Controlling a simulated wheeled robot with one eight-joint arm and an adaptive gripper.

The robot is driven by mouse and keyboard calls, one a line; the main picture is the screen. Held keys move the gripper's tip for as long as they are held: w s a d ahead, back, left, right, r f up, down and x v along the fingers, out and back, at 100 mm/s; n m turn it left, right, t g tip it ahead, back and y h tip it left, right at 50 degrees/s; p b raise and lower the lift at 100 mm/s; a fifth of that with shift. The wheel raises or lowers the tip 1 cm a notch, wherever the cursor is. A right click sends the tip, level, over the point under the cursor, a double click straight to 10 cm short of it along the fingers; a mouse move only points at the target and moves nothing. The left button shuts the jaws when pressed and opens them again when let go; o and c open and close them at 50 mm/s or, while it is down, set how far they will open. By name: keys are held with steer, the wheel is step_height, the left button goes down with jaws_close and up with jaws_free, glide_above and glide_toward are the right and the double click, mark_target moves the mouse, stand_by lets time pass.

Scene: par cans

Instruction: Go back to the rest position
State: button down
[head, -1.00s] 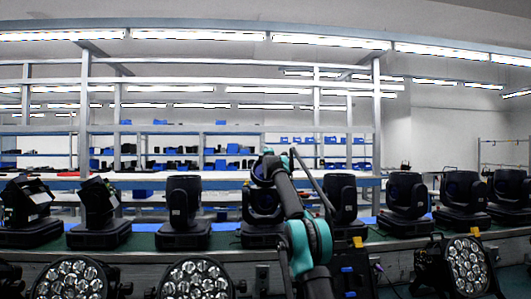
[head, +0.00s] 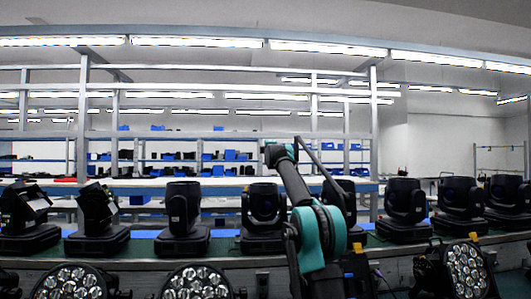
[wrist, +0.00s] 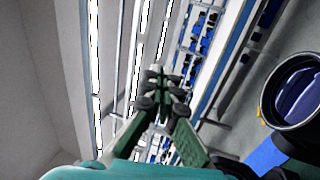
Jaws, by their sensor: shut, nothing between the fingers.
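My gripper (wrist: 157,72) shows in the wrist view, its dark green fingers closed together at the tips with nothing between them. It points toward the shelves and ceiling lights. In the head view my teal and black arm rises in front of the bench right of centre, bent at the top; the gripper's fingers cannot be made out there. The round lens of a black lamp (wrist: 296,92) is at the right edge of the wrist view, apart from the fingers.
Several black moving-head lamps (head: 263,215) stand in a row on the bench (head: 220,244). Several par cans with round LED faces (head: 197,284) are in front, low in the view. Metal shelves with blue bins (head: 230,155) stand behind. The air above the lamps is open.

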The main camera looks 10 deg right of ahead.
steer(key=s+f+m+g, duration=0.3)
steer(key=s+f, duration=0.5)
steer(key=f, duration=0.4)
steer(key=s+d+f+m+g, duration=0.1)
steer(key=s+f+m+g, duration=0.2)
steer(key=s+f, duration=0.65)
steer(key=s+f+m+g, duration=0.3)
steer(key=s+f, duration=0.3)
steer(key=f, duration=0.7)
steer(key=s+f+m+g, duration=0.2)
steer(key=s+f+m, duration=0.1)
steer(key=s+f, duration=0.8)
steer(key=s+d+f+m+g, duration=0.1)
steer(key=s+f+m+g, duration=0.2)
steer(key=s+f, duration=0.9)
steer(key=s+f+m+g, duration=0.2)
steer(key=s+f, duration=1)
steer(key=s, duration=0.9)
steer(key=shift+d+m+g, duration=0.3)
steer(key=shift+m+g, duration=0.1)
steer(key=shift+m, duration=0.1)
steer(key=shift+s, duration=0.1)
